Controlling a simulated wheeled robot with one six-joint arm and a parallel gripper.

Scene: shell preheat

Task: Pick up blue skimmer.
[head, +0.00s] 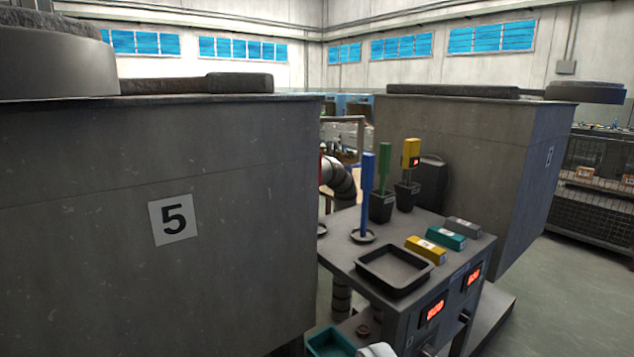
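The blue skimmer (368,180) stands upright near the back left of a grey metal bench (345,250). It has a wide blue handle at the top and a thinner blue shaft below. Its lower end is at a small round dish (363,237) on the bench top; I cannot tell the shape of that end. My gripper does not show in the head view.
A large grey tank marked 5 (230,240) fills the left; another tank (480,150) stands behind right. A green tool (384,160) and a yellow tool (410,150) stand in dark cups beside the skimmer. A black tray (394,286) and several coloured blocks (446,238) lie in front.

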